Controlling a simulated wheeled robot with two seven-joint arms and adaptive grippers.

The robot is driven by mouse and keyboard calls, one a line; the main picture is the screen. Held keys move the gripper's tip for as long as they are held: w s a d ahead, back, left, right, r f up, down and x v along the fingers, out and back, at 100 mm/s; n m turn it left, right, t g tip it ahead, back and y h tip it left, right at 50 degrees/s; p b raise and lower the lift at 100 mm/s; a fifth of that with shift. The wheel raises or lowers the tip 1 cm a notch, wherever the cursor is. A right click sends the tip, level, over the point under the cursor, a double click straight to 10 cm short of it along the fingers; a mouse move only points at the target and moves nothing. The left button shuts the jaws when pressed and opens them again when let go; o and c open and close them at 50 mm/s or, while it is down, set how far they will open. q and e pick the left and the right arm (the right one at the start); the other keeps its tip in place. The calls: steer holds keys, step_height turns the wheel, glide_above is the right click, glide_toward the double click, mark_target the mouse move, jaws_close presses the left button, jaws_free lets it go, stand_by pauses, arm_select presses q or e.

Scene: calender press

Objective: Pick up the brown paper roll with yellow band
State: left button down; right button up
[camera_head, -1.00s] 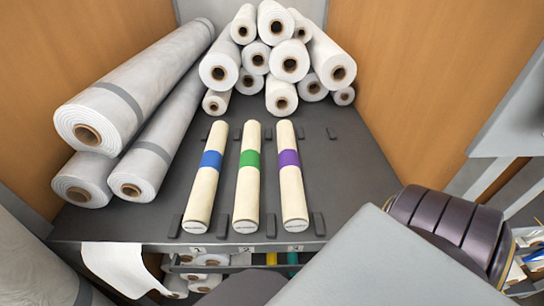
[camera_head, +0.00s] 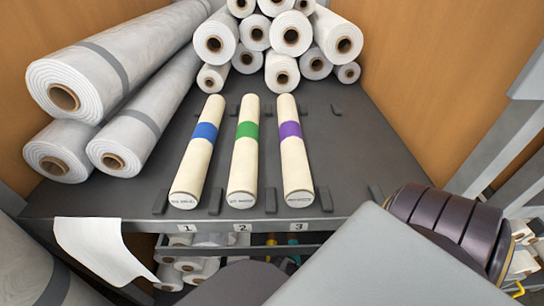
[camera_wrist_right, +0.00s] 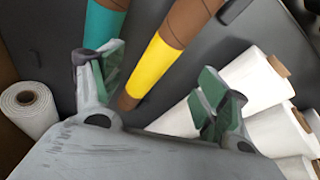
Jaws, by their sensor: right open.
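The brown paper roll with yellow band (camera_wrist_right: 160,62) shows in the right wrist view, running from the upper right down to the middle, its near end at the lower left. My right gripper (camera_wrist_right: 161,68) is open, with one finger on each side of this roll in the picture. I cannot tell how far the roll lies from the fingers, but nothing is gripped. A second brown roll with a teal band (camera_wrist_right: 105,22) lies to its left. In the head view the right gripper is hidden behind my own arm. My left gripper is not in view.
White rolls (camera_wrist_right: 262,80) lie close to the right finger; another white roll (camera_wrist_right: 28,110) is at the left. In the head view, cream rolls with blue (camera_head: 203,132), green (camera_head: 247,130) and purple (camera_head: 290,130) bands lie on the upper grey shelf (camera_head: 365,165), above a lower shelf.

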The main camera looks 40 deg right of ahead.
steer(key=shift+w+d+f+m+b, duration=0.1)
steer(key=shift+w+d+m+b, duration=0.1)
steer(key=shift+w+b, duration=0.35)
steer(key=shift+w+d+f+m+b, duration=0.1)
steer(key=shift+w+m+b, duration=0.1)
steer(key=shift+w+b, duration=0.35)
steer(key=shift+w+d+m+b, duration=0.25)
steer(key=shift+w+m+b, duration=0.25)
steer(key=shift+b, duration=0.75)
arm_select(q)
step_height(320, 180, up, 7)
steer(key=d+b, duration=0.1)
steer(key=b, duration=0.2)
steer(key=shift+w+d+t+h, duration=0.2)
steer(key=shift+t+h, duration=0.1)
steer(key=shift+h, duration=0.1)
arm_select(e)
steer(key=shift+w+d+r+m+t+h, duration=0.2)
steer(key=shift+w+d+r+m+h, duration=0.05)
steer(key=shift+w, duration=0.3)
steer(key=shift+w+d+r+m+t+h, duration=0.2)
steer(key=shift+w+m+h, duration=0.05)
steer(key=shift+w, duration=0.3)
steer(key=shift+f, duration=0.1)
